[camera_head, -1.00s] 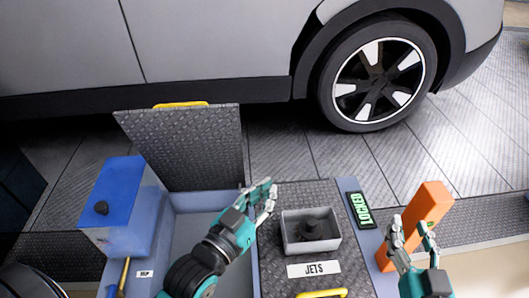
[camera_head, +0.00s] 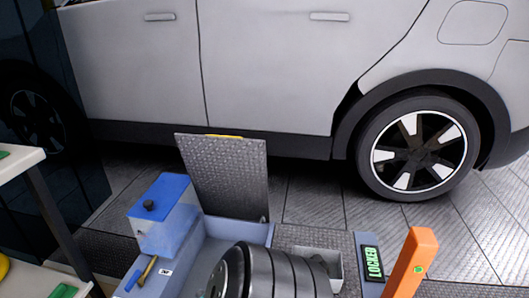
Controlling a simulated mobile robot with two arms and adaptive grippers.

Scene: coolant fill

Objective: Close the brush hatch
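The brush hatch is a grey tread-plate lid (camera_head: 228,178) with a yellow handle (camera_head: 225,136) on its top edge. It stands open, roughly upright, at the back of the blue-grey bin (camera_head: 220,235). The bin's inside is partly hidden by my dark, ribbed arm link (camera_head: 275,272) at the bottom middle. Neither gripper shows in the head view now.
A blue tank (camera_head: 165,210) with a black cap stands left of the bin. A green LOCKED sign (camera_head: 372,262) and an orange post (camera_head: 412,262) are at the right. A grey car (camera_head: 270,75) stands behind. A white-topped table (camera_head: 18,165) is at the left edge.

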